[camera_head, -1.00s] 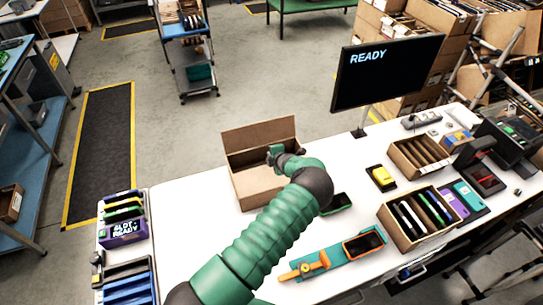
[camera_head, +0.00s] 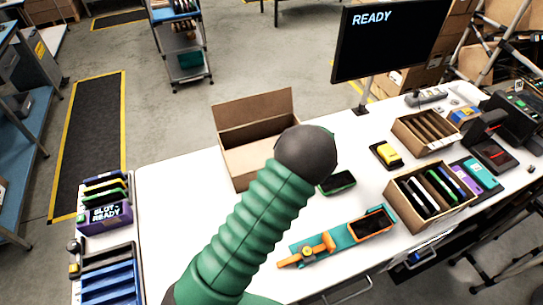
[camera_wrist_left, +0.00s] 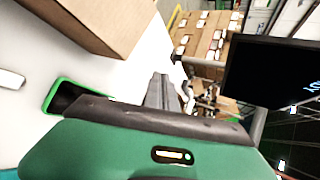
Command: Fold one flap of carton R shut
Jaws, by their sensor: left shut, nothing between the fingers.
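An open brown carton (camera_head: 240,152), the only flapped carton I see, stands on the white table; no label R is readable. Its back flap (camera_head: 254,107) stands raised and its near right part is hidden by my arm. In the left wrist view a carton corner (camera_wrist_left: 95,22) shows at the upper left. My left arm reaches up beside the carton, and its dark joint hides the gripper in the head view. In the left wrist view the left gripper (camera_wrist_left: 163,92) is shut and empty, apart from the carton. My right gripper is not in view.
A small green-rimmed dark tray (camera_head: 338,184) lies right of the arm; it also shows in the left wrist view (camera_wrist_left: 68,96). A teal and orange fixture (camera_head: 340,238), divided boxes (camera_head: 428,196) and a monitor (camera_head: 385,45) stand to the right.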

